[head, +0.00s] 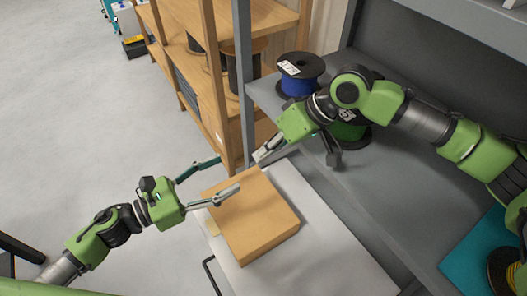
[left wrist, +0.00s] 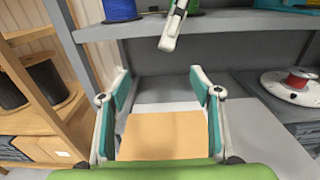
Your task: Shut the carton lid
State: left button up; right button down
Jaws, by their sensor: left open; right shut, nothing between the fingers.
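The tan carton (head: 252,208) sits on a white-topped surface in front of the grey shelf. Its top is covered by a flat panel, which also shows in the left wrist view (left wrist: 165,136); I cannot tell whether this lid is fully down. A small paler tab (head: 212,228) shows at its left side. My left gripper (head: 230,172) is open and empty, its fingers spread above the carton's far left part. My right gripper (head: 262,156) is shut and empty, just beyond the carton's far edge; it also shows at the top of the left wrist view (left wrist: 168,42).
A blue reel (head: 298,86) and a green reel (head: 350,131), partly behind my right arm, stand on the grey shelf (head: 375,185). A yellow reel (head: 510,262) is at lower right by a teal mat (head: 470,262). The white top (head: 325,255) is clear right of the carton.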

pick_arm(q)
jog(key=w+a+f+n+t+y, duration=0.3)
jog(key=a+f+n+y, duration=0.4)
jog(key=a+f+n, duration=0.7)
jog(key=s+a+f+n+g+y, duration=0.1)
jog(key=s+a+f+n+y, duration=0.2)
jog(key=f+n, duration=0.5)
jog(key=s+a+f+n+g+y, duration=0.1)
jog(key=s+a+f+n+y, duration=0.25)
jog(key=f, duration=0.75)
jog(key=s+d+f+n+g+y, duration=0.15)
jog(key=s+f+n+g, duration=0.35)
jog(key=s+f+n, duration=0.85)
jog(key=s+d+f+n+g+p, duration=0.1)
jog(key=s+d+f, duration=0.3)
jog(key=s, duration=0.5)
jog(key=s+d+f+n+g+p, duration=0.1)
jog(key=s+d+f+n+g, duration=0.3)
jog(key=s, duration=0.6)
jog(key=shift+s+d+f+h, duration=0.2)
jog(key=shift+f+h, duration=0.1)
jog(key=shift+f, duration=0.25)
pick_arm(e)
jog(key=shift+s+a+f, duration=0.15)
jog(key=shift+s+a, duration=0.15)
jog(key=shift+a, duration=0.15)
